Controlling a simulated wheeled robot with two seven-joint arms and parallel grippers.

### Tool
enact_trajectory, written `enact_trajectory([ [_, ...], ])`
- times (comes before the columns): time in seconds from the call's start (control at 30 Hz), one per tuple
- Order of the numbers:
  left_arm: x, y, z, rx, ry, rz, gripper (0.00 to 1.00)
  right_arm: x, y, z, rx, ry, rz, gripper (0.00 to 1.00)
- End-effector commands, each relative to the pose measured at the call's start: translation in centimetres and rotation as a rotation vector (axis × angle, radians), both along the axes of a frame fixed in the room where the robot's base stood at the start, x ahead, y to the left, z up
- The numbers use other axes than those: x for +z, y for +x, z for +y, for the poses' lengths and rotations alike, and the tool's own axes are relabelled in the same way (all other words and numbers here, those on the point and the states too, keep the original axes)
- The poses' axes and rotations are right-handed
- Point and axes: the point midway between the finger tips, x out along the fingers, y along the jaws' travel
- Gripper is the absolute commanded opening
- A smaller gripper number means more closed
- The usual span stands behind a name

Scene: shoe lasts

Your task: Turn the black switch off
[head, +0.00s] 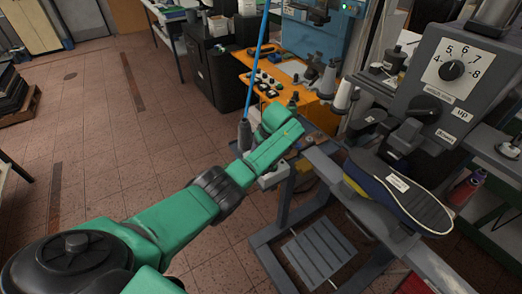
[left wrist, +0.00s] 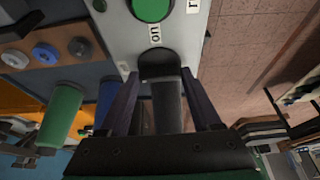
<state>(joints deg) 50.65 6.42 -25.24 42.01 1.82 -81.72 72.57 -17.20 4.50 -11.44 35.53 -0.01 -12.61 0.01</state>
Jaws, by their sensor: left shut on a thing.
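The black switch (left wrist: 160,64) is on a light grey control box (left wrist: 200,40) in the left wrist view. A sideways "on" label sits beside it, between it and a round green button (left wrist: 152,8). My left gripper (left wrist: 162,84) has its two dark fingers on either side of the switch's handle and is shut on it. In the head view my green left arm reaches in from the left. Its fingers and the switch cannot be made out there. My right gripper is not in view.
A grey machine with a numbered dial (head: 451,70) and a dark blue shoe (head: 405,190) stands at the right. An orange bench (head: 262,72) with controls is behind my arm. A blue rod (head: 258,60) rises near my wrist. The tiled floor (head: 100,130) at left is clear.

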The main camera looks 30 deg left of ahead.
Motion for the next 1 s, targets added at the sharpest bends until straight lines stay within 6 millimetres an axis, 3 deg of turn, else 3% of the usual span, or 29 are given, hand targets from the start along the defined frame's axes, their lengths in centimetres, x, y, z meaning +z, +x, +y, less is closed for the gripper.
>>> enact_trajectory([
  [0.5, 0.26, 0.16, 0.09, 0.022, 0.002, -0.006, 0.09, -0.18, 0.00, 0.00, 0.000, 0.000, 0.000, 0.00],
  [0.53, 0.26, 0.16, 0.09, 0.022, 0.002, -0.006, 0.72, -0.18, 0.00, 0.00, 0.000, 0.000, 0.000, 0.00],
  [0.6, 0.23, 0.14, 0.07, 0.021, 0.002, -0.005, 0.95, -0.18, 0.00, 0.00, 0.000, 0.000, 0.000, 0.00],
  [1.0, 0.68, 0.00, -0.24, 0.019, 0.000, -0.002, 0.95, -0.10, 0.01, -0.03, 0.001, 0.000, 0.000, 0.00],
])
